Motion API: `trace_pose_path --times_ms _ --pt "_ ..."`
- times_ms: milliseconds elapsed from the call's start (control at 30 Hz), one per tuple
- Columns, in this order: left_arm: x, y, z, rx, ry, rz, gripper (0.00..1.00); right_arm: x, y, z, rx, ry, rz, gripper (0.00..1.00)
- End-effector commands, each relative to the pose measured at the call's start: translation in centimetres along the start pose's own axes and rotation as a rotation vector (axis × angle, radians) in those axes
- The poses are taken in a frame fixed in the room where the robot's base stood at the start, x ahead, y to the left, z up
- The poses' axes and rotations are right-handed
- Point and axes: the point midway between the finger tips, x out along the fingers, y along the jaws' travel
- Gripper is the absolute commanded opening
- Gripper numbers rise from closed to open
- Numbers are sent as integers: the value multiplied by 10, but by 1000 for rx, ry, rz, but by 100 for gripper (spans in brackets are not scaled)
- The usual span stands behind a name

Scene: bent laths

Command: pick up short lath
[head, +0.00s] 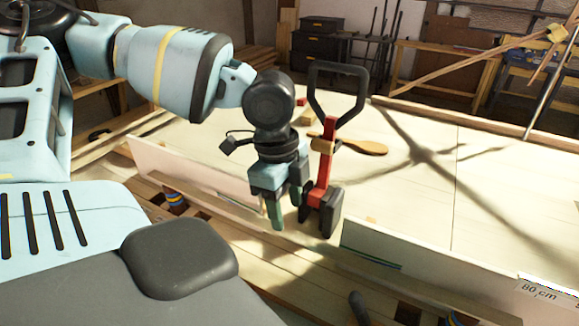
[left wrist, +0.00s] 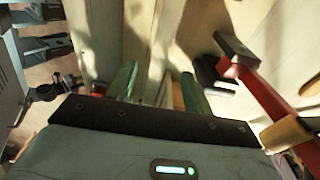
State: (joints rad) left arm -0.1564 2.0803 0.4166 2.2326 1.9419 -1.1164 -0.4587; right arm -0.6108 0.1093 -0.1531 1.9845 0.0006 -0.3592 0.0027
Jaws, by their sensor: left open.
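My left gripper (head: 285,208) points down over the front edge of the pale worktable, just left of a red clamp. It also shows in the left wrist view (left wrist: 158,80), with its two greenish fingers apart. Narrow wooden strips (left wrist: 170,93) show between and beyond the fingers; I cannot tell whether they touch them. I cannot single out the short lath with certainty. My right gripper is not in view.
The red clamp (head: 327,160) with a black loop handle stands close beside my left gripper. A pale panel (head: 460,279) labelled "80 cm" runs along the front right. A wooden paddle-shaped piece (head: 362,148) lies behind. The table's right side (head: 500,215) is clear.

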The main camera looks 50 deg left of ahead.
Motion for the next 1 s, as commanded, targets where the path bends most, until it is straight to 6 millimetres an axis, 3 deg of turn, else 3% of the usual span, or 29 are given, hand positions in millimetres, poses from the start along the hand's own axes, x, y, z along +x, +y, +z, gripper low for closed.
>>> trace_pose_path --times_ms 300,633,1000 --pt "43 1 4 0 -3 6 51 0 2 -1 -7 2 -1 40" --pt "48 0 3 1 -1 1 51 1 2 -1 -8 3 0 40" --pt "47 0 3 0 -1 1 2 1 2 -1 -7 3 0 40"
